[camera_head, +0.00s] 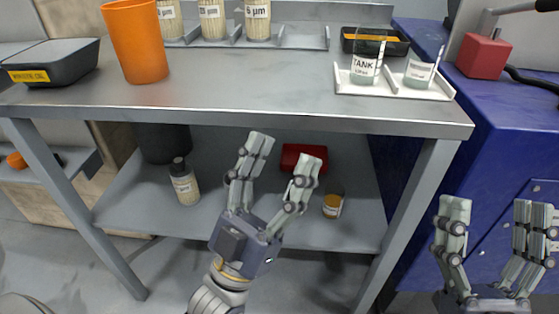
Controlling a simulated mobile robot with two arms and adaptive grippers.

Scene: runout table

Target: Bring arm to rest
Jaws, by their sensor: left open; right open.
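My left gripper (282,156) is open and empty. It shows in front of the steel table (230,105), below the tabletop's front edge, with its fingers pointing up and over the view of the lower shelf. My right gripper (487,208) is open and empty at the lower right. Its fingers point up in front of the blue cabinet (418,170). Neither gripper holds anything.
On the tabletop are an orange cup (138,45), a dark tray (48,62), labelled containers (212,22), and a white tray (437,92) with glass vessels. A bottle (184,182), a jar (333,205) and a red object (304,153) are on the lower shelf (150,215).

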